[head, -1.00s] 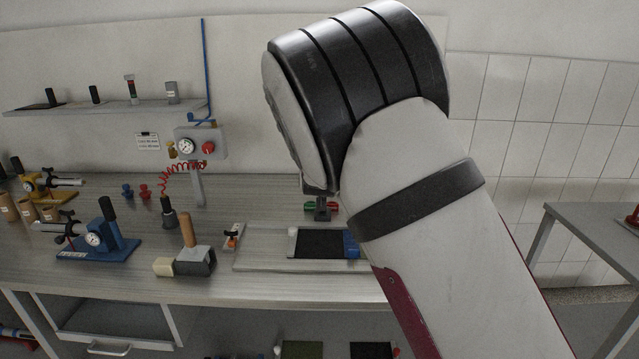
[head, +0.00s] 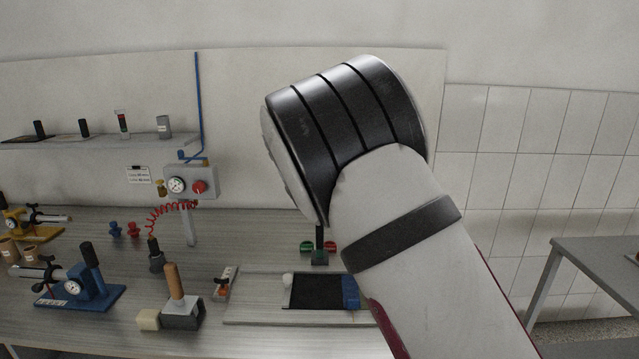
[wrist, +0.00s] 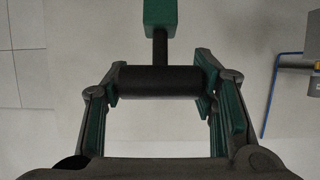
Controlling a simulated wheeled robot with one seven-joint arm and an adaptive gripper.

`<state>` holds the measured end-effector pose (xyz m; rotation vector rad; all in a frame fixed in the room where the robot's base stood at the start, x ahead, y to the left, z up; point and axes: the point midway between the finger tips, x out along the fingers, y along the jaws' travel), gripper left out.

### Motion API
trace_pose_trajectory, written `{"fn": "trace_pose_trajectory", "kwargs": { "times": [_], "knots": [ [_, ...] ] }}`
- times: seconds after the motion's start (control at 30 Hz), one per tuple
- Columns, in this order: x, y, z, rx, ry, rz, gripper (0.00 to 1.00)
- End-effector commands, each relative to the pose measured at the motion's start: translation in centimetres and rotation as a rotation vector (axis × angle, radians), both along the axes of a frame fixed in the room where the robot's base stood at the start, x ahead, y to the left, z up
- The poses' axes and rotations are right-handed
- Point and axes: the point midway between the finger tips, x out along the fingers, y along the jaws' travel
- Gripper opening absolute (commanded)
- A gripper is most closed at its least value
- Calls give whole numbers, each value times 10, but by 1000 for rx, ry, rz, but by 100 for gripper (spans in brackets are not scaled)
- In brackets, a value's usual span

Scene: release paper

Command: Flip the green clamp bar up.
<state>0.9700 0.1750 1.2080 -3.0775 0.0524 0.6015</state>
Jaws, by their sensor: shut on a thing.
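In the wrist view, a green bar (wrist: 160,12) joins a short dark stem that runs to a black cylindrical handle (wrist: 160,80). My gripper (wrist: 160,82) has its green-padded fingers closed on the two ends of this handle. In the head view, a dark upright post with a small green block (head: 319,257) stands behind the work plate, just below my arm. My arm hides the gripper and the handle there.
A pale plate (head: 255,311) with a black pad (head: 316,291) and a blue block (head: 350,291) lies on the bench. Red and green knobs flank the post. A wooden-handled tool (head: 178,300), a blue gauge fixture (head: 80,285) and a gauge box (head: 190,184) are to the left.

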Motion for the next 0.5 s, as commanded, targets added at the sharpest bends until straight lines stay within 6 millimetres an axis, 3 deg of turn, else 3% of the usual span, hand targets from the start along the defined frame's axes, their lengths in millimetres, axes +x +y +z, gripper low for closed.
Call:
{"fn": "trace_pose_trajectory", "kwargs": {
  "times": [0.17,0.2,0.27,0.5],
  "knots": [
    [4,-1,8,1,-20,-2,2],
    [4,-2,8,1,-20,-2,57],
    [3,-1,7,1,-18,-2,70],
    [2,-1,5,1,-11,-1,73]
  ]
}}
